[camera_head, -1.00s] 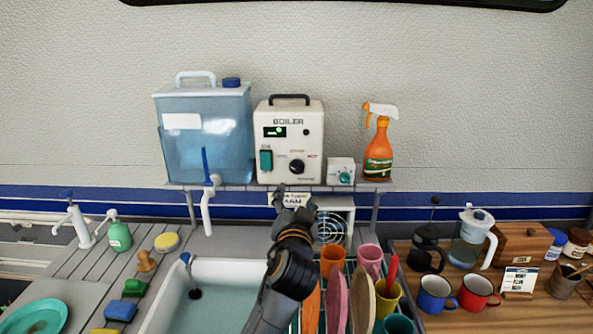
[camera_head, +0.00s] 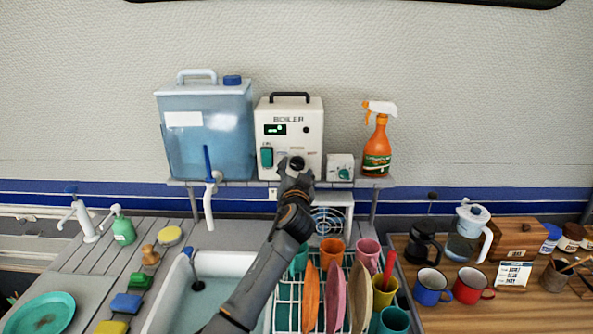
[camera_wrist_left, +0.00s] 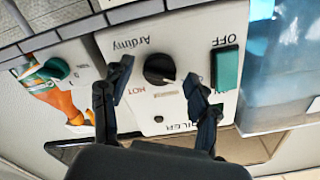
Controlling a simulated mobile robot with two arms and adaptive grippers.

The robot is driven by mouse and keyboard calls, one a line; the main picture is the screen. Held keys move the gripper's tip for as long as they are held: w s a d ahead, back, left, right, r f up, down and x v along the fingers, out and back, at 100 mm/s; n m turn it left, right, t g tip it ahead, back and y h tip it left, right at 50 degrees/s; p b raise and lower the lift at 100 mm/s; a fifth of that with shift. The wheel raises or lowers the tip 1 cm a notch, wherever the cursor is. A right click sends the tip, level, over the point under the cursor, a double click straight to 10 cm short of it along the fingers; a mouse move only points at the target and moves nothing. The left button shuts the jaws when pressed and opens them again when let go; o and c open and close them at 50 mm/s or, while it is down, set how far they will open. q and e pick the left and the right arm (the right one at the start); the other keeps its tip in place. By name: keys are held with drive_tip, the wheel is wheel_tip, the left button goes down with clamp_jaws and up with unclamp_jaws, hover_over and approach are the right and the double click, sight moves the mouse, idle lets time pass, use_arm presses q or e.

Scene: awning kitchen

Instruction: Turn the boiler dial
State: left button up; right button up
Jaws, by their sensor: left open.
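The boiler (camera_head: 290,110) is a white box with a black top handle, standing on the wall shelf. Its black dial (camera_head: 297,163) is partly hidden by my gripper in the head view. In the left wrist view the dial (camera_wrist_left: 160,69) shows clear, beside a green switch (camera_wrist_left: 226,70). My left gripper (camera_head: 293,168) is in front of the boiler's lower face. In the wrist view its open fingers (camera_wrist_left: 158,80) lie on either side of the dial, with gaps between. I cannot tell whether they touch the panel. My right gripper is not in view.
A blue water tank (camera_head: 208,135) stands left of the boiler. A small white box with a green knob (camera_head: 341,167) and an orange spray bottle (camera_head: 377,145) stand right. Below are a sink (camera_head: 200,290) and a dish rack (camera_head: 288,300) with plates and cups.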

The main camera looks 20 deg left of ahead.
use_arm(q)
drive_tip(key=c, duration=1.2)
drive_tip(key=shift+o, duration=0.2)
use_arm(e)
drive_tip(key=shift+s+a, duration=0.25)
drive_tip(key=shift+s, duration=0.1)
use_arm(q)
drive_tip(key=shift+m, duration=0.4)
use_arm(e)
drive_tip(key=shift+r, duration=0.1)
use_arm(q)
drive_tip(key=shift+r+m+p, duration=0.1)
drive_tip(key=shift+m+p, duration=0.35)
drive_tip(key=shift+m, duration=0.55)
drive_tip(key=m+p, duration=0.1)
drive_tip(key=m, duration=0.1)
drive_tip(key=shift+m, duration=0.4)
drive_tip(key=m+p, duration=0.2)
drive_tip(key=m, duration=0.3)
drive_tip(key=shift+m, duration=0.6)
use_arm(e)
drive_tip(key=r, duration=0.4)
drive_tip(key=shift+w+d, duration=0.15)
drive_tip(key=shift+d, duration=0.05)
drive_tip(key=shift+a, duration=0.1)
